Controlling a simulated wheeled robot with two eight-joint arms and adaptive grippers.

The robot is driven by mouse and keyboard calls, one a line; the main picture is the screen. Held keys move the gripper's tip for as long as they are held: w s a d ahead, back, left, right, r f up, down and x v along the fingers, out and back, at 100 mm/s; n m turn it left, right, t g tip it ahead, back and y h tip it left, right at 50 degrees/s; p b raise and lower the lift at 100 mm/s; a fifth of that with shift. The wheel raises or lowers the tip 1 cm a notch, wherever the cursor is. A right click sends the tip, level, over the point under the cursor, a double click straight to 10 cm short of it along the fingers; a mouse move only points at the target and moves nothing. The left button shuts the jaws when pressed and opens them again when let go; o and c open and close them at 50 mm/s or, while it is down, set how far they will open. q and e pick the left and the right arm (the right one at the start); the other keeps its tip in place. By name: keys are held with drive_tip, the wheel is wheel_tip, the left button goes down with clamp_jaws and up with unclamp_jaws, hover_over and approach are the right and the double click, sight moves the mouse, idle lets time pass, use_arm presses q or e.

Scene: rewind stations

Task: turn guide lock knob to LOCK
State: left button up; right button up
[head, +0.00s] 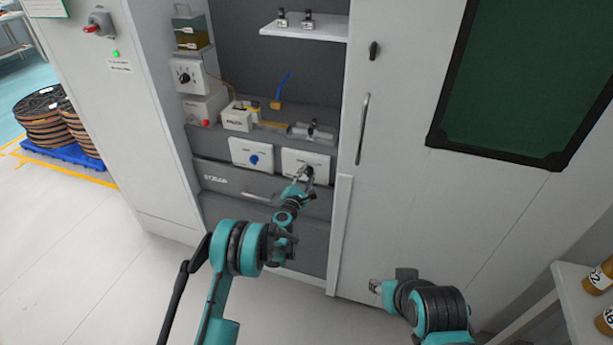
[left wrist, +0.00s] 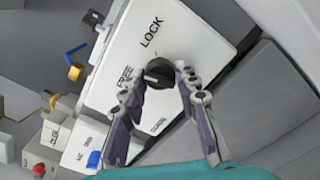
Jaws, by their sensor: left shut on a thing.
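The guide lock knob (left wrist: 158,72) is a round black knob on a white panel (left wrist: 190,40). The panel has LOCK printed at one side of the knob and FREE at another. The same panel (head: 318,159) shows in the head view, low in the cabinet bay. My left gripper (left wrist: 163,80) is shut on the black knob, with a fingertip at each side of it. The fingers partly cover the knob, and I cannot tell which label it points to. My right gripper (head: 376,287) is away from the panel, low in front of the cabinet; its fingers are too small to read.
A second white panel with a blue knob (head: 254,159) sits to the left. A drawer (head: 235,185) lies below. Above are a yellow-and-blue tool (head: 281,92) and a white box (head: 237,117). A cabinet door with a long handle (head: 363,128) stands at right. The floor in front is clear.

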use_arm(q)
drive_tip(key=m, duration=1.1)
drive_tip(key=shift+m, duration=0.5)
drive_tip(key=o, duration=1.2)
drive_tip(key=shift+c, duration=0.2)
drive_tip(key=v, duration=1.2)
drive_tip(key=shift+r, duration=0.15)
